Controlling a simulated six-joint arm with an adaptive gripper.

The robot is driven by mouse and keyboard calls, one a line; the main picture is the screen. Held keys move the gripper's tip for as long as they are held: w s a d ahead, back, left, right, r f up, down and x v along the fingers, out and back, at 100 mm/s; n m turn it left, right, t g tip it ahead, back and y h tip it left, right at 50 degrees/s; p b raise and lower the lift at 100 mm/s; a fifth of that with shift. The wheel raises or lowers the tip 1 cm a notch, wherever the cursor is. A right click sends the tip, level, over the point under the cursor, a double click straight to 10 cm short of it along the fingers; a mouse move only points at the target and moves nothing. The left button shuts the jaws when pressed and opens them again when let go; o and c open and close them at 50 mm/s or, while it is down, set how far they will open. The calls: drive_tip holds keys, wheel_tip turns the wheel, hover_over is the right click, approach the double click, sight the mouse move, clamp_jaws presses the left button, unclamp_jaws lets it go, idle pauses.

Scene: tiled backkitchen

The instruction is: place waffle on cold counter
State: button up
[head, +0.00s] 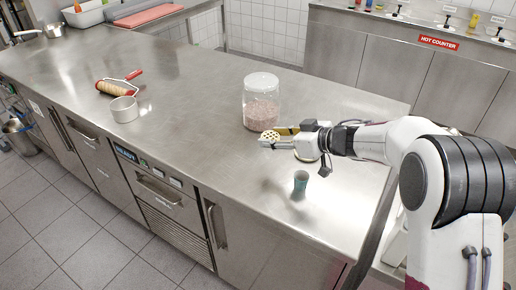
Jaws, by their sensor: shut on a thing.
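A small round, pale yellow waffle (270,135) is at the tip of my gripper (273,141), in the head view. My gripper is shut on it and holds it over the right part of a long steel counter (190,110), just in front of a glass jar. The fingers are small in this view and partly hidden by the waffle. No sign reading cold counter is legible; the steel counter has drawers and a control panel with a small blue label (126,153) on its front.
The lidded jar (262,101) stands close behind my gripper. A blue-grey cup (300,181) stands in front of it. A white pot (124,109) and a rolling pin (121,86) are at left. The middle of the counter is clear. A separate counter carries a red HOT COUNTER sign (438,42).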

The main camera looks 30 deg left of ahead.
hover_over(273, 167)
drive_tip(key=shift+f, duration=2.7)
drive_tip(key=shift+d+f, duration=0.1)
drive_tip(key=shift+f, duration=1.8)
drive_tip(key=shift+f, duration=0.15)
drive_tip(key=o, duration=1.1)
drive_tip(key=shift+o, duration=0.2)
drive_tip(key=shift+r, duration=0.2)
drive_tip(key=shift+v, duration=6)
drive_tip(key=shift+w, duration=0.1)
